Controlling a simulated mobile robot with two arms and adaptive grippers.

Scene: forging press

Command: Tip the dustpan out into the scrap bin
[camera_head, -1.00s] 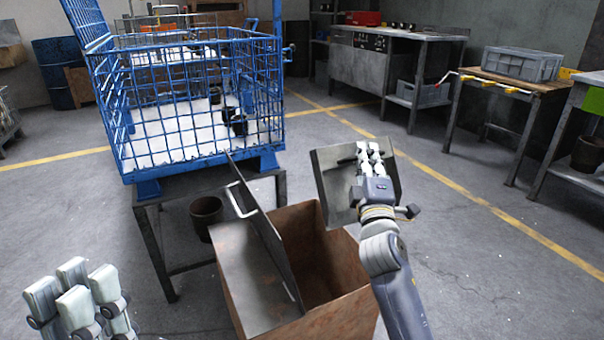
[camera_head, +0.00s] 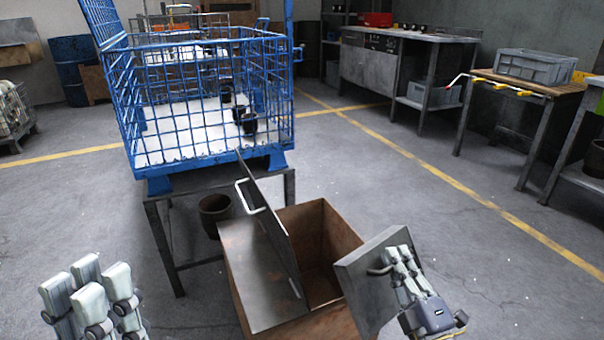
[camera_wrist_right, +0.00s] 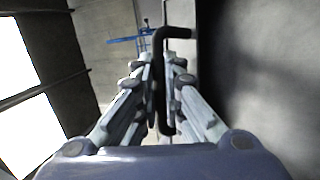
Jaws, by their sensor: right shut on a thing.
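The dustpan (camera_head: 368,274) is a grey metal pan with a dark handle, tilted steeply at the right rim of the scrap bin. My right gripper (camera_head: 399,257) is shut on its handle. In the right wrist view, the dark handle (camera_wrist_right: 160,75) runs between the fingers and the pan (camera_wrist_right: 255,75) fills the right side. The scrap bin (camera_head: 342,235) is an open, rusty brown box with a grey plate standing across it. No scrap shows on the pan; whether pan and rim touch is unclear. My left gripper (camera_head: 95,295) is empty, fingers apart, at lower left.
A blue wire cage (camera_head: 190,110) with several dark cups stands on a metal frame (camera_head: 160,245) behind the bin. A dark pot (camera_head: 215,215) is on the floor under it. Workbenches (camera_head: 385,70) line the back right. The floor right of the bin is clear.

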